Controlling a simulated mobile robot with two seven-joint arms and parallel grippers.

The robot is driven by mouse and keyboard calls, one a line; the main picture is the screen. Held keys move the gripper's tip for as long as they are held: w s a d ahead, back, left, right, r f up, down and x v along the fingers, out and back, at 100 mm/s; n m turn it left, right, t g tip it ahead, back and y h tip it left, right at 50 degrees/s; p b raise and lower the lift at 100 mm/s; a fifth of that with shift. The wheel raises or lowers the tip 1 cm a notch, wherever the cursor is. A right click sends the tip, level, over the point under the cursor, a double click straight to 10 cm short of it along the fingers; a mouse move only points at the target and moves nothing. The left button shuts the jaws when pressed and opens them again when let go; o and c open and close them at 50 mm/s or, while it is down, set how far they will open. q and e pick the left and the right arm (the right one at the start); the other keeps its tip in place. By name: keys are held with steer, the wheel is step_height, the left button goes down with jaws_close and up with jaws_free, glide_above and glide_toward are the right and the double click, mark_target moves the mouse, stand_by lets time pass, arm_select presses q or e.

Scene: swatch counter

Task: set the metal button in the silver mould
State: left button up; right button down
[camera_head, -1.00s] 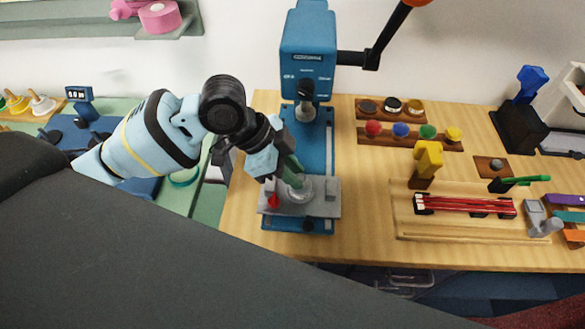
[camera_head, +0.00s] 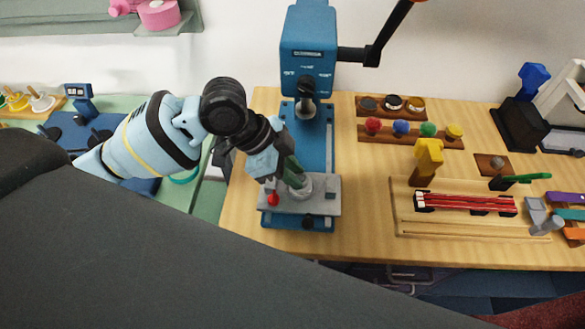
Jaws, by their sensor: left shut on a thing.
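The silver mould (camera_head: 307,187) is a round pale-grey piece on the grey plate of the blue press. My left gripper (camera_head: 296,180) reaches down from the upper left, with its green-grey fingertips right at the mould. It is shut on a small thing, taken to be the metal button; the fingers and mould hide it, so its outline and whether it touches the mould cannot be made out. My right gripper is not in view.
The blue press (camera_head: 309,60) stands behind, its ram (camera_head: 306,100) raised above the plate. A red knob (camera_head: 273,199) sits on the plate's left. Wooden racks (camera_head: 410,135) and a wooden tray (camera_head: 480,228) stand to the right. Bare wood lies between press and tray.

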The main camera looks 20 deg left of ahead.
arm_select(q)
steer(key=o, duration=1)
steer(key=shift+o, duration=0.2)
steer(key=v, duration=0.8)
steer(key=shift+f, duration=0.1)
